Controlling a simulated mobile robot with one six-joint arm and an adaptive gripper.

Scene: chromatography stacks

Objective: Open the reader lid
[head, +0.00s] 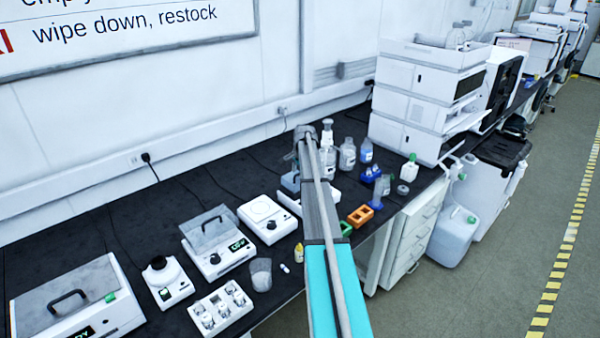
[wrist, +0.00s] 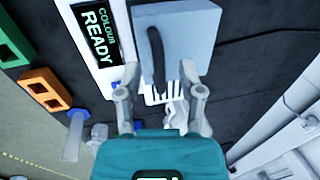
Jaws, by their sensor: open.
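The reader is a white box whose dark display (wrist: 97,32) shows "COLOUR READY" in green in the wrist view. Its blue-grey lid (wrist: 190,40) lies beside the display and looks shut. A black bar handle (wrist: 156,60) runs along the lid. My gripper (wrist: 160,82) is open, with one finger on each side of the handle's near end. I cannot tell whether a finger touches the lid. In the head view my arm hides most of the reader; part of the grey lid (head: 290,181) shows to its left.
An orange rack (wrist: 45,88) and a green rack (wrist: 10,45) stand near the reader. Bottles (head: 347,154) stand behind it. To its left are a white stirrer (head: 266,219) and a lidded device (head: 216,250). A white pronged piece (wrist: 164,98) shows between my fingers.

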